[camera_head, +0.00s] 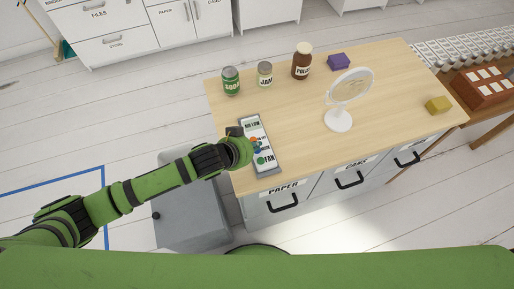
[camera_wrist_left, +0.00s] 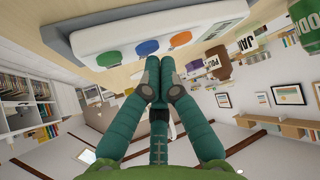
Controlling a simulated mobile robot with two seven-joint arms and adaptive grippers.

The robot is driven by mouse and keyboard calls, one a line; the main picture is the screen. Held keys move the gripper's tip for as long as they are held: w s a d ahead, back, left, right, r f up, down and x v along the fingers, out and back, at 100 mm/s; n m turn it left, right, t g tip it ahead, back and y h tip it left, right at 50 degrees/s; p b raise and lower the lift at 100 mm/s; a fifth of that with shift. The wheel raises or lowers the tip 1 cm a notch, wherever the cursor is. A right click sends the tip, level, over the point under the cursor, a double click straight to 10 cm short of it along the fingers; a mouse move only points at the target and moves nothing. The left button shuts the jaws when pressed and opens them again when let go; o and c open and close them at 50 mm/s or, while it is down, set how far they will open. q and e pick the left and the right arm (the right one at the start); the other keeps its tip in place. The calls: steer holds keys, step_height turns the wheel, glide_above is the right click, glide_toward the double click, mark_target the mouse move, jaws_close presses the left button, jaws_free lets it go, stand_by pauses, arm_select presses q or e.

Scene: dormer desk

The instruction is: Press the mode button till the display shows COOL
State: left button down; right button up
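A pale control panel (camera_head: 265,165) lies on the desk near its left edge; its display (camera_head: 252,124) reads something ending in "LOW", the first word too small to read surely. Below it are an orange button (camera_head: 253,139), a blue button (camera_head: 257,150) and a green button (camera_head: 261,160) marked FAN. The wrist view shows the orange button (camera_wrist_left: 108,58), blue button (camera_wrist_left: 147,47) and green button (camera_wrist_left: 195,66). My left gripper (camera_head: 244,148) is shut, its fingertips (camera_wrist_left: 166,68) together near the blue button. Whether they touch it, I cannot tell. My right gripper is not in view.
A green soda can (camera_head: 231,81), a jam jar (camera_head: 265,74) and a brown bottle (camera_head: 302,61) stand behind the panel. A round mirror (camera_head: 339,121), purple block (camera_head: 339,62) and yellow block (camera_head: 438,104) are farther right. The desk (camera_head: 295,135) is clear right of the panel.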

arm_select(q)
steer(key=shift+f, duration=0.35)
stand_by(0.7)
steer(key=shift+r+p, duration=0.8)
steer(key=shift+p, duration=0.1)
step_height(320, 180, up, 5)
steer(key=p, duration=0.5)
stand_by(0.7)
